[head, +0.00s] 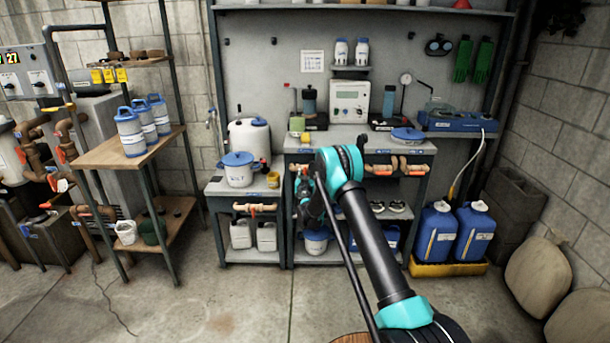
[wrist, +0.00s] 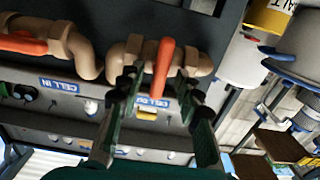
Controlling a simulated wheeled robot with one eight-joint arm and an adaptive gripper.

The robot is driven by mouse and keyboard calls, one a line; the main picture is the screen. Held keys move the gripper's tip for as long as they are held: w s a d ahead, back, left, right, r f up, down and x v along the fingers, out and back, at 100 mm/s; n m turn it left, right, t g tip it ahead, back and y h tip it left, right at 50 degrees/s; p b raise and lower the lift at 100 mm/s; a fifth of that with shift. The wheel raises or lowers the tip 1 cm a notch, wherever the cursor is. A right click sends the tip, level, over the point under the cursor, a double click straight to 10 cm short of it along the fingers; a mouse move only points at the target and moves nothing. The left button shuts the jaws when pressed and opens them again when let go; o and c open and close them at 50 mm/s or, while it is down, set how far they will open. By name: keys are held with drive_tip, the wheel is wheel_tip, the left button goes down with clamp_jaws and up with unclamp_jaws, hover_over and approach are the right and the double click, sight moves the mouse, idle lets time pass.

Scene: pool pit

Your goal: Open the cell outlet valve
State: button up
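The cell outlet valve has an orange lever handle (wrist: 163,68) on a tan pipe (wrist: 140,52) in the wrist view. The lever stands across the pipe. A blue label beginning "CELL O" (wrist: 152,101) is partly hidden behind my fingers. My gripper (wrist: 159,82) is open, with its two fingers on either side of the lever. I cannot tell whether either finger touches it. In the head view my gripper (head: 306,192) is at the front of the middle bench, and my arm hides much of the valve.
A neighbouring valve with an orange handle (wrist: 20,43) lies along its pipe beside the "CELL IN" label (wrist: 62,85).

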drive_tip(key=shift+w, duration=0.15)
drive_tip(key=shift+c, duration=0.2)
clamp_jaws()
drive_tip(key=shift+n, duration=0.3)
drive_tip(key=shift+a+f+n, duration=0.1)
drive_tip(key=shift+a+n, duration=0.05)
drive_tip(key=shift+n, duration=2.7)
drive_tip(key=shift+a+f+n, duration=0.1)
drive_tip(key=shift+f+n, duration=0.05)
drive_tip(key=shift+n, duration=2.75)
drive_tip(key=shift+a+f+n, duration=0.1)
drive_tip(key=shift+a+n, duration=0.05)
drive_tip(key=shift+n, duration=2.7)
